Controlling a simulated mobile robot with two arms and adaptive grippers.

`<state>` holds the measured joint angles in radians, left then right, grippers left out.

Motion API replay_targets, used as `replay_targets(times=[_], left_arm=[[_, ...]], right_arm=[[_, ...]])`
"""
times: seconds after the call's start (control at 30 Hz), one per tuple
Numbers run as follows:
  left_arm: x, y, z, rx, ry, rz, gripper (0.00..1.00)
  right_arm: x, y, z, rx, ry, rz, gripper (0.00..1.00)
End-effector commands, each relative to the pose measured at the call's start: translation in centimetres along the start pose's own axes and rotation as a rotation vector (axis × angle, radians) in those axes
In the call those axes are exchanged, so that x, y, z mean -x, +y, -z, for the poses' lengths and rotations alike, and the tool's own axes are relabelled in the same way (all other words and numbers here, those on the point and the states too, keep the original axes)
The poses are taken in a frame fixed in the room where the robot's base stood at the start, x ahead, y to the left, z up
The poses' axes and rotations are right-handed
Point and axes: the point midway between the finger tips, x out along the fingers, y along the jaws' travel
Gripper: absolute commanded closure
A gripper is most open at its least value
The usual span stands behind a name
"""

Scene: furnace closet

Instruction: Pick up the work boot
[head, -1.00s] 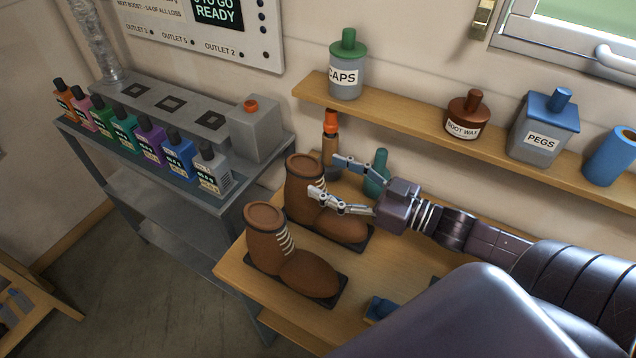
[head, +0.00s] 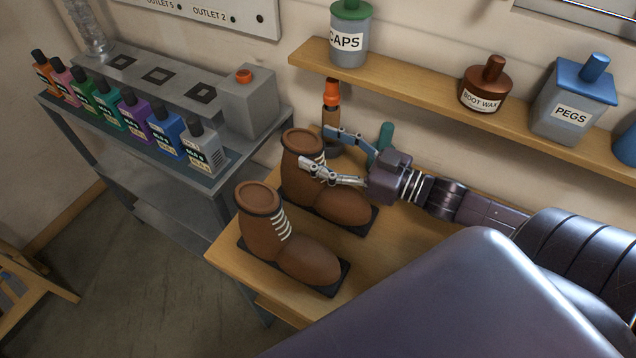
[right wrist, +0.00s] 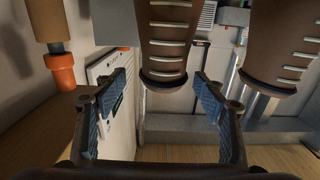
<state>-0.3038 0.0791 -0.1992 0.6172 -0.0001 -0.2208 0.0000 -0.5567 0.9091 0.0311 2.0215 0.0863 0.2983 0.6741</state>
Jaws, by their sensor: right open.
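The far boot (head: 297,184) is nearer the wall; the near boot (head: 262,232) is at the bench's front left. My right gripper (head: 316,148) is open at the far boot's upper shaft, its fingers reaching in from the right. In the right wrist view a laced boot shaft (right wrist: 166,35) shows between and just beyond the open fingers (right wrist: 162,82); contact is not visible. The other boot (right wrist: 280,50) is at that view's right. My left gripper is not in view.
An orange-capped bottle (head: 331,96) and a teal bottle (head: 384,138) stand behind the far boot. A wall shelf (head: 420,88) above holds the caps jar (head: 348,42), boot wax (head: 484,90) and pegs jar (head: 570,112). A grey cart (head: 60,112) with several bottles is left.

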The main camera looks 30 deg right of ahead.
Motion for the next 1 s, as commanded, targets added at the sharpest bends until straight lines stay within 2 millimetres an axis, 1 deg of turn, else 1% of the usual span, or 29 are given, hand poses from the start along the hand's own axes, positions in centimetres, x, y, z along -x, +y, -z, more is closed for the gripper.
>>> replay_targets(times=[0.1,0.27,0.37,0.5,0.7,1.0], left_arm=[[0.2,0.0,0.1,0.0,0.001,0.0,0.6],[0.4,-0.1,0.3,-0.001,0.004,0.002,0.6],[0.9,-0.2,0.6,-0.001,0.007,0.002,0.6],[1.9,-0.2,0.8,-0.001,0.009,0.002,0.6],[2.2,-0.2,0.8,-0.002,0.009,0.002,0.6],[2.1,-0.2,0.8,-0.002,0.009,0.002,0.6]], right_arm=[[-0.8,0.0,0.1,0.001,0.001,0.0,0.35],[-1.5,-0.1,0.3,0.0,0.001,0.0,0.35],[-2.4,-0.2,0.7,0.001,0.003,0.001,0.35],[-4.2,-0.5,1.2,0.001,0.004,0.001,0.35],[-6.0,-0.5,0.9,0.0,0.001,0.0,0.35],[-6.3,-0.5,0.6,0.0,-0.001,0.001,0.35]])
